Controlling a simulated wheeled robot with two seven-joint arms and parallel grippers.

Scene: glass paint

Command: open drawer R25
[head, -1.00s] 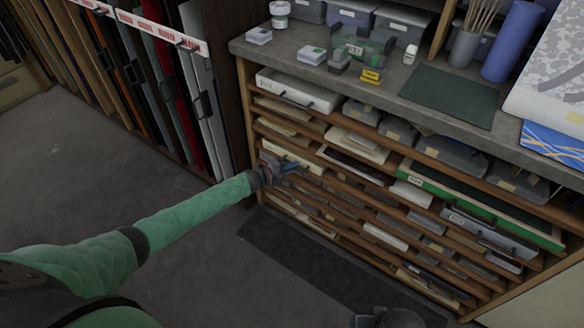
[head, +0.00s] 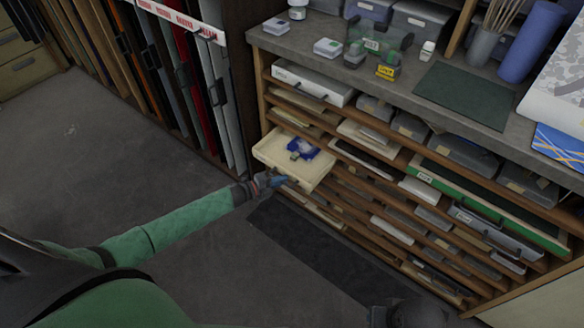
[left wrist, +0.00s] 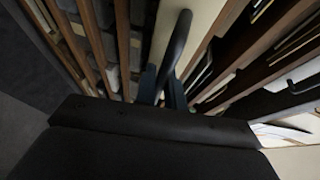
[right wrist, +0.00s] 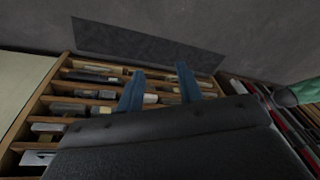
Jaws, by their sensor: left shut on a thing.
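A cream drawer (head: 268,152) stands pulled out from the left column of the cabinet in the head view. A blue and white packet lies inside it. My left gripper (head: 268,182) is at the drawer's front, shut on its dark handle (left wrist: 178,45), which shows between the blue fingers in the left wrist view. The drawer's cream front (left wrist: 200,30) fills the area behind the handle. No label reading R25 is legible. My right gripper (right wrist: 158,88) shows its two blue fingers apart, with nothing between them, facing the lower shelves from a distance.
The cabinet has several slots with trays and boards, and a green-framed tray (head: 480,195) at right. The countertop (head: 300,50) holds boxes, a dark mat (head: 465,95) and a blue roll (head: 520,42). Upright panels (head: 175,70) stand at left. A dark floor mat (head: 310,255) lies before the cabinet.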

